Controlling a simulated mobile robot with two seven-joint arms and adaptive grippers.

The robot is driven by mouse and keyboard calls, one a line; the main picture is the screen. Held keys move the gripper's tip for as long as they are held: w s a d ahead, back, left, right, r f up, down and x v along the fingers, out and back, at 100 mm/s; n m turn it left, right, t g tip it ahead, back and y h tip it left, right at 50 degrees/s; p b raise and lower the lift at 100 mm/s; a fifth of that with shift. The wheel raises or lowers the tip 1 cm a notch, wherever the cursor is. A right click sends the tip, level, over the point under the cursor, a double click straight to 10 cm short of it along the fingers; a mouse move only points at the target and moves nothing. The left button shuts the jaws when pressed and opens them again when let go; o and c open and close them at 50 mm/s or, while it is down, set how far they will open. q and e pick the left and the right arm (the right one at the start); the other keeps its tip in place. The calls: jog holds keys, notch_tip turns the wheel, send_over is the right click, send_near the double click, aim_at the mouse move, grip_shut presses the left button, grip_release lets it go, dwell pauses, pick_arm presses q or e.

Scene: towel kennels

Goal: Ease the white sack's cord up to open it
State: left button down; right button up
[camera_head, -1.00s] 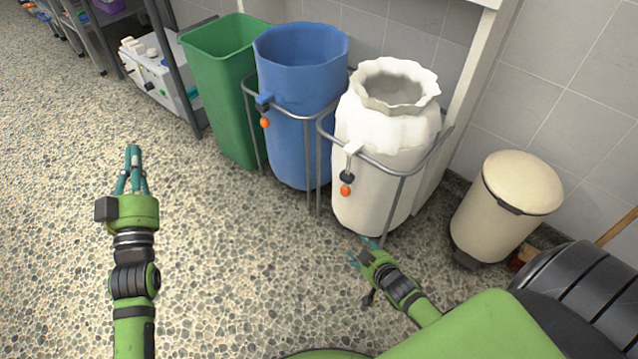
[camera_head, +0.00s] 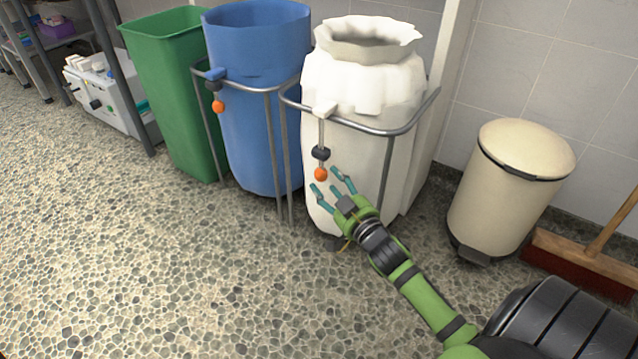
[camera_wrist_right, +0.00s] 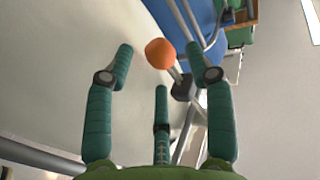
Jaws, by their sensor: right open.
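The white sack (camera_head: 365,92) hangs in a grey metal frame, its ruffled mouth showing an opening at the top. From its front rim hangs a cord (camera_head: 321,133) with a black toggle (camera_head: 320,153) and an orange ball (camera_head: 321,174) at its lower end. My right gripper (camera_head: 331,183) is open, just below and beside the ball, not closed on it. In the right wrist view the ball (camera_wrist_right: 160,53) sits beyond the open fingers (camera_wrist_right: 160,75), between their tips, with the toggle (camera_wrist_right: 182,88) behind it. My left gripper is out of view.
A blue sack (camera_head: 257,100) with its own orange ball and a green bin (camera_head: 170,90) stand to the left. A cream pedal bin (camera_head: 510,190) and a broom (camera_head: 580,262) are at the right. The pebbled floor at front left is clear.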

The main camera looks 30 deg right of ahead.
aim_at(324, 179)
jog(key=shift+w+d+b, duration=0.2)
jog(key=shift+w+b, duration=0.9)
jog(key=shift+w, duration=1.25)
jog(key=shift+c, duration=0.4)
